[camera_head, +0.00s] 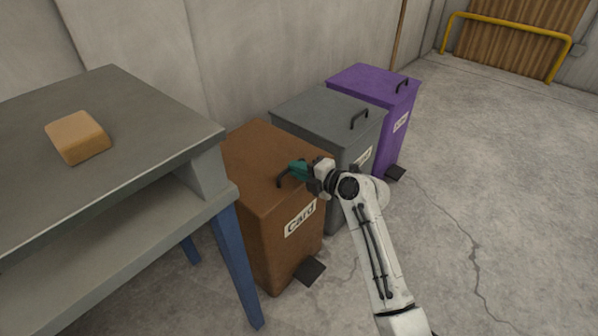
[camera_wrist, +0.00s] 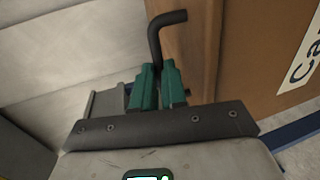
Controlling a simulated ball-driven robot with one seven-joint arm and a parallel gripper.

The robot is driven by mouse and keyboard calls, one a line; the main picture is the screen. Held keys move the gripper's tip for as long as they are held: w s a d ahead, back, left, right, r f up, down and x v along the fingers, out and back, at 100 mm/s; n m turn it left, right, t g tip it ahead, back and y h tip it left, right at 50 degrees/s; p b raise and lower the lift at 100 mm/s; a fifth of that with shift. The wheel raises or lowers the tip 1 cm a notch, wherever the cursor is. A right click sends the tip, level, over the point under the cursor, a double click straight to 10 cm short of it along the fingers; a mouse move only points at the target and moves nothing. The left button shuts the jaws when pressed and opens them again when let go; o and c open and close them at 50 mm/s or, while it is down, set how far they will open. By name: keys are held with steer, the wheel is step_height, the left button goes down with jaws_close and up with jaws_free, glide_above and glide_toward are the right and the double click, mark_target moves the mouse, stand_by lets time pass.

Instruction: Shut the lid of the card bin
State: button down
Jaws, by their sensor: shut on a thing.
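The card bin (camera_head: 275,235) is brown, with a white "Card" label (camera_head: 300,219) on its front. Its brown lid (camera_head: 252,155) lies flat on top in the head view, with no gap that I can make out. A black bent handle (camera_head: 283,179) stands on the lid near the front edge. My gripper (camera_head: 297,171) has green fingers and is shut on this handle. In the wrist view the handle (camera_wrist: 166,22) rises from between the green fingers (camera_wrist: 159,84). The fingers hide the handle's other end.
A grey bin (camera_head: 325,118) and a purple bin (camera_head: 372,85) stand in a row behind the card bin. A grey workbench (camera_head: 120,105) with a tan block (camera_head: 78,137) is close on the left. A black pedal (camera_head: 310,270) juts out below. The floor (camera_head: 490,180) at right is clear.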

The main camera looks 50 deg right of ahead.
steer(key=shift+s+f, duration=0.25)
steer(key=shift+f, duration=0.7)
steer(key=c, duration=1.2)
jaws_free()
steer(key=shift+o, duration=0.2)
steer(key=r+p+v, duration=0.1)
steer(key=p+v, duration=0.1)
steer(key=v, duration=0.8)
steer(key=shift+s, duration=0.25)
steer(key=shift+r, duration=0.1)
